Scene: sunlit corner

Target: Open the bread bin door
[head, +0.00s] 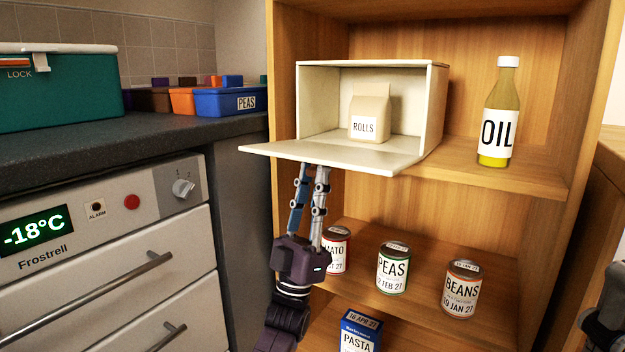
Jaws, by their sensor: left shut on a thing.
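The cream bread bin (437,95) stands on the upper shelf of the wooden cupboard. Its door (335,154) is folded down and sticks out roughly level in front of the bin. The bin's inside is open to view. A beige packet labelled ROLLS (369,112) stands upright in it. My left gripper (314,172) reaches up from below to the door's underside, near the front edge. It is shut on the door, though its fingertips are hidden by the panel. A dark part of my right arm (605,315) shows at the right edge; its jaws cannot be made out.
An oil bottle (497,115) stands right of the bin. Tomato (336,250), peas (393,268) and beans (461,290) cans stand on the shelf below, close to my left gripper. A pasta box (359,333) is lower. A freezer (110,255) and worktop (130,142) fill the left.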

